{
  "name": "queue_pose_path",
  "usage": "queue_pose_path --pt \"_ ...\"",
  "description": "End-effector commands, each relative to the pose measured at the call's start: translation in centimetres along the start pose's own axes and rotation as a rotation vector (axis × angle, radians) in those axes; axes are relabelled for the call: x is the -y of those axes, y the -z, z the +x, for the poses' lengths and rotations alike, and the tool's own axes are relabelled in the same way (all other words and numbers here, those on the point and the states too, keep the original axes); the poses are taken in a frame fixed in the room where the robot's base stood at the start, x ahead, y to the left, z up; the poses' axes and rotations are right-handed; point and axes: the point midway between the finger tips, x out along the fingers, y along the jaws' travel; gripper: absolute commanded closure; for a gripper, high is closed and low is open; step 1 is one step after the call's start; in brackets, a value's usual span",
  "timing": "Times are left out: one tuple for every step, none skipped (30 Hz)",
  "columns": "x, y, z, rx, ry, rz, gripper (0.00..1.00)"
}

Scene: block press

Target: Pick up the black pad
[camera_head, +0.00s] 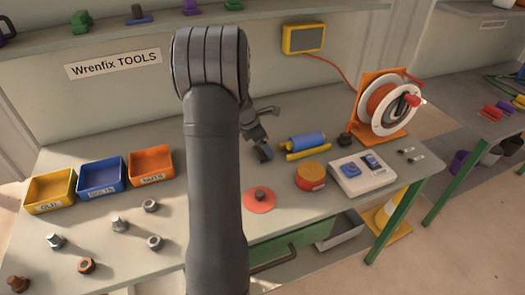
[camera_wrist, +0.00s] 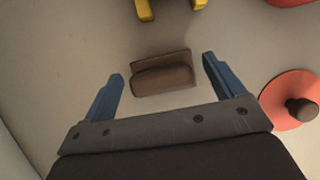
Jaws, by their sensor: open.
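A small dark block, brownish in this light and the likely pad, lies on the bench in the wrist view (camera_wrist: 163,78). It has a long stepped or ridged shape. My gripper (camera_wrist: 163,68) is open, with one blue finger on each side of the block and a gap at both ends. The fingers look empty; I cannot tell their height above the bench. In the head view my gripper (camera_head: 263,152) is beyond my arm, left of the blue roll, and the block cannot be made out there.
A red disc with a dark knob (camera_wrist: 302,110) lies close to the right finger. A blue roll on a yellow stand (camera_head: 306,142), a red-and-yellow tin (camera_head: 311,177) and a switch box (camera_head: 360,173) stand to the right. Bins and several bolts and nuts lie left.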

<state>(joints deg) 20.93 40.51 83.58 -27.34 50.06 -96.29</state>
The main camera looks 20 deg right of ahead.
Motion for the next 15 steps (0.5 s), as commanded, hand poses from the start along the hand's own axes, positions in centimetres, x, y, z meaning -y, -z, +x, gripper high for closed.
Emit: queue_pose_path --pt "0.00 0.01 -0.01 0.000 0.000 0.000 0.15" --pt "0.00 0.01 -0.01 0.000 0.000 0.000 0.21" --pt "0.00 0.01 -0.01 0.000 0.000 0.000 0.28" --pt "0.00 0.01 -0.02 0.000 0.000 0.000 0.34" --pt "0.00 0.01 -0.02 0.000 0.000 0.000 0.40" --pt "0.00 0.01 -0.02 0.000 0.000 0.000 0.48" --pt "0.00 0.01 -0.03 0.000 0.000 0.000 0.54" --pt "0.00 0.01 -0.03 0.000 0.000 0.000 0.60" --pt "0.01 0.01 -0.03 0.000 0.000 0.000 0.62" --pt "0.00 0.00 -0.04 0.000 0.000 0.000 0.62" --pt "0.00 0.00 -0.04 0.000 0.000 0.000 0.62" --pt "0.00 0.00 -0.04 0.000 0.000 0.000 0.62" --pt "0.00 0.00 -0.04 0.000 0.000 0.000 0.62" --pt "0.00 0.00 -0.04 0.000 0.000 0.000 0.62" --pt "0.00 -0.01 -0.06 0.000 0.000 0.000 0.62"
